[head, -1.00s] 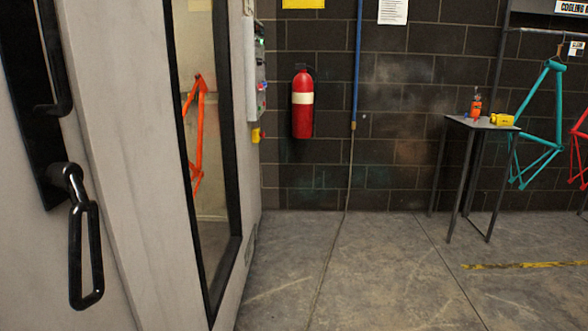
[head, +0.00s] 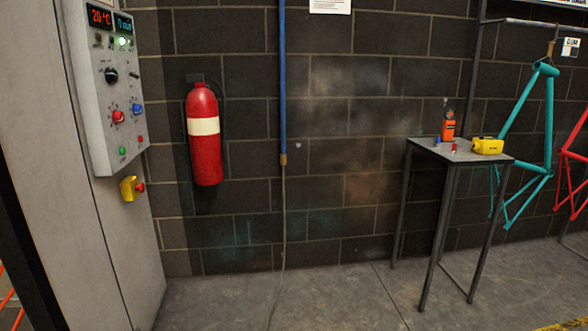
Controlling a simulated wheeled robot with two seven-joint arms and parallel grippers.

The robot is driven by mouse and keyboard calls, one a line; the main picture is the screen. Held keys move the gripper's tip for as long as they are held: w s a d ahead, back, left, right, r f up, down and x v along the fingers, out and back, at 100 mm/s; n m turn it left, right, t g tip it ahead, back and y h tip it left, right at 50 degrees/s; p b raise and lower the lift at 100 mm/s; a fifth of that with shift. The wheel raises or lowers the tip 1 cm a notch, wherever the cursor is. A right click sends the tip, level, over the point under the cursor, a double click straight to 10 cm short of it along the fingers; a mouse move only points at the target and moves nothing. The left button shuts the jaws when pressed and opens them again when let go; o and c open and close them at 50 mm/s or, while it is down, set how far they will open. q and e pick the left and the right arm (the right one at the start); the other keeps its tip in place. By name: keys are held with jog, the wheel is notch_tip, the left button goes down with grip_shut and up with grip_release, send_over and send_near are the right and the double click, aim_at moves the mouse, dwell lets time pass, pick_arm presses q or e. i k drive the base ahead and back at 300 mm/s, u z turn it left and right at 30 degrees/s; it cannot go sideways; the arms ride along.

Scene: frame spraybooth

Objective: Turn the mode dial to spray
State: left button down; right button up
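A grey control panel (head: 98,140) is mounted on the side of the pale booth at the upper left of the head view. It carries a black dial (head: 110,75), a red dial (head: 118,116) and a blue dial (head: 137,109). The black dial sits above the other two, under lit displays (head: 101,16). The labels are too small to read, so I cannot tell which dial is the mode dial or its setting. Neither of my grippers is in view.
A red fire extinguisher (head: 204,135) hangs on the block wall. A small metal table (head: 462,155) stands at the right, near a hanging teal frame (head: 549,120). The floor (head: 330,300) between is clear.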

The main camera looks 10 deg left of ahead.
aim_at(111, 75)
jog(key=u, duration=0.7)
jog(key=i, duration=2.15)
jog(key=u, duration=1.35)
